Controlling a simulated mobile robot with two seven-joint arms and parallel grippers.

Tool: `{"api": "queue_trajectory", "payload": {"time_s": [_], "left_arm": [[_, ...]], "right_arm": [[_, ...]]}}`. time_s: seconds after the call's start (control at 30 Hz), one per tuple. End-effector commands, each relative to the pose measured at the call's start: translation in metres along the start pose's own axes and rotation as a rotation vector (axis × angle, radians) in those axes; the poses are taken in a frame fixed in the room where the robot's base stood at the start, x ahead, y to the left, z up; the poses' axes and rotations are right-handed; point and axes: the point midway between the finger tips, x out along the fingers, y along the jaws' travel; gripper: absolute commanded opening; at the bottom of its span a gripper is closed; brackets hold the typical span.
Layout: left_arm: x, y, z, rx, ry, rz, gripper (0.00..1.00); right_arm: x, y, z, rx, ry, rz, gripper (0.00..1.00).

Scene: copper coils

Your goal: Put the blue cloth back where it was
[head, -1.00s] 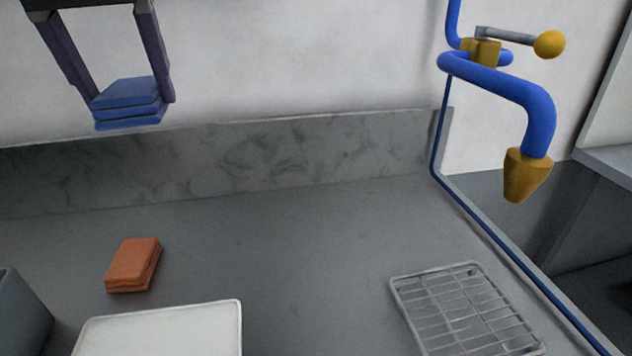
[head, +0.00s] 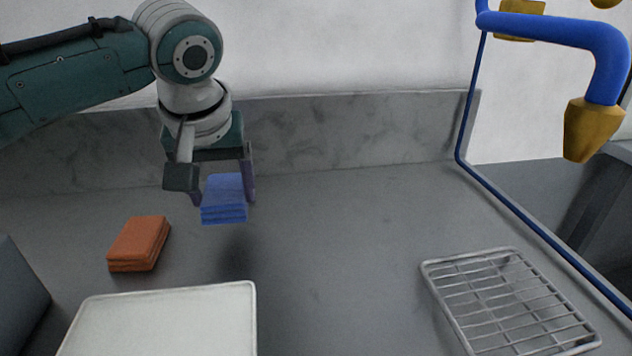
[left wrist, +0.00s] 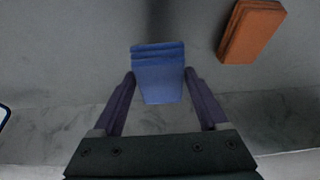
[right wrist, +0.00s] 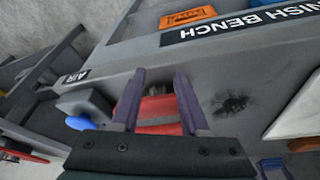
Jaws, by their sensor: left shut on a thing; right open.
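The blue cloth (head: 224,212) is a folded stack held between the fingers of my left gripper (head: 223,196). It hangs above the grey counter, with a dark shadow on the counter below it. In the left wrist view the cloth (left wrist: 160,80) sits between the two purple fingers, which touch its sides. My right gripper (right wrist: 159,73) shows only in the right wrist view, with its fingers apart. A red thing (right wrist: 160,108) shows between or behind those fingers; I cannot tell how far off it is.
An orange folded cloth (head: 139,244) lies on the counter left of the blue one. A white tray (head: 165,320) is in front, a wire rack (head: 510,300) at the right. A blue pipe with a brass nozzle (head: 592,130) hangs at the upper right. The middle counter is clear.

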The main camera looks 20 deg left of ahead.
Motion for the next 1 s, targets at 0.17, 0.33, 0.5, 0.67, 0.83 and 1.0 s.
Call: {"api": "queue_trajectory", "payload": {"time_s": [0.17,0.33,0.5,0.67,0.83,1.0], "left_arm": [[0.016,0.001,0.007,0.000,0.000,0.000,0.24],[0.042,0.000,0.018,0.000,-0.001,-0.001,0.24],[0.048,0.001,0.020,0.000,0.001,0.001,0.24],[0.048,0.001,0.020,0.000,0.001,0.001,0.24],[0.051,0.001,0.021,0.000,0.000,0.002,0.77],[0.051,0.001,0.021,0.000,0.001,0.001,0.97]], "right_arm": [[0.005,0.001,0.002,-0.002,0.000,0.002,0.45],[0.013,0.001,0.005,-0.005,-0.001,0.004,0.45],[0.013,0.001,0.005,-0.006,-0.001,0.004,0.45],[0.013,0.001,0.005,-0.006,-0.002,0.004,0.45],[0.014,0.001,0.005,-0.006,-0.002,0.003,0.45],[0.014,0.001,0.005,-0.005,-0.002,0.003,0.45]]}}
